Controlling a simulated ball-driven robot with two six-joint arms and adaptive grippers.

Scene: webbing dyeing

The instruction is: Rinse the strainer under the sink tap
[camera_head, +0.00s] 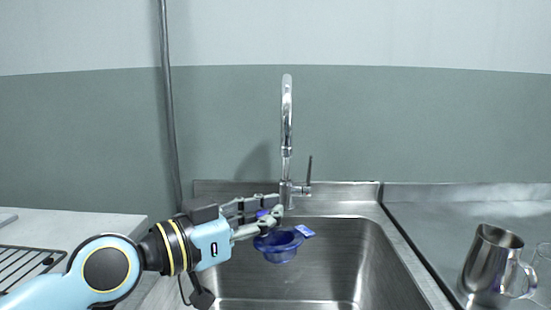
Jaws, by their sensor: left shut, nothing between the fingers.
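The blue strainer (279,248) shows over the sink basin, with its round bowl hanging low and a small light-blue tab at its right. My left gripper (272,214) reaches in from the left, just above and left of the bowl, and is shut. A bit of blue shows by its fingers; whether it is part of the strainer, and whether they touch, I cannot tell. The tap (287,125) stands upright behind the gripper, its spout above the fingers. No water stream is visible. The steel sink (345,262) lies below. My right gripper is not in view.
A steel jug (489,262) stands on the steel counter (430,215) to the right, beside a clear glass (541,268). A black wire rack (25,262) lies on the pale left counter. A grey pipe (168,100) runs down the wall. The basin's right part is free.

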